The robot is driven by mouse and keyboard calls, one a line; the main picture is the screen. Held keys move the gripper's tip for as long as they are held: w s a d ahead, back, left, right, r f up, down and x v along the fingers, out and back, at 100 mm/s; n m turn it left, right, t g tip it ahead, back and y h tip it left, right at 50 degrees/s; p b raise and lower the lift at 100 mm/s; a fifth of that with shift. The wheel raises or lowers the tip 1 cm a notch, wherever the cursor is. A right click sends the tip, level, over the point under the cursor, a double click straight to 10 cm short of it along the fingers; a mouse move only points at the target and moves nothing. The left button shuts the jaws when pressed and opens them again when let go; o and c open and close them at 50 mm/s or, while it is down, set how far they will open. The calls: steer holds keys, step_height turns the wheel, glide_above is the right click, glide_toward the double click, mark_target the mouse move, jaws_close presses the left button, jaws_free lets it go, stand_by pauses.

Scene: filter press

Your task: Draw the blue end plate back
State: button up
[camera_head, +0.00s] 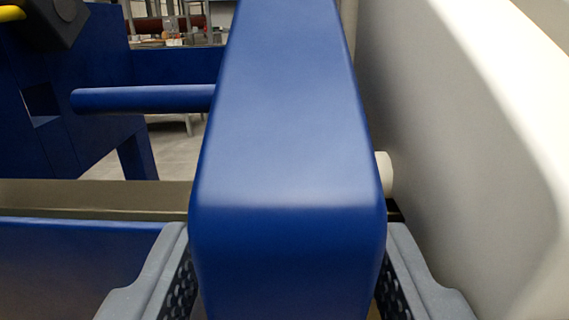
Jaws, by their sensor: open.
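The blue end plate (285,130) stands upright in the middle of the view, seen edge-on. My gripper (287,275) is open, with one grey finger on each side of the plate's near edge. The fingers straddle the plate; a narrow dark gap seems to show on each side, though contact low down cannot be made out. The fingertips' far ends are partly hidden by the plate. A blue rod (145,98) reaches the plate from the left.
A large white plate (460,160) stands close on the right, with a small white knob (384,174) between. A blue frame (75,95) stands at the left. A rail (95,196) runs across below the rod. Floor and shelves show behind.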

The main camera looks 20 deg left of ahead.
steer(key=shift+x, duration=1.3)
steer(key=shift+c, duration=0.3)
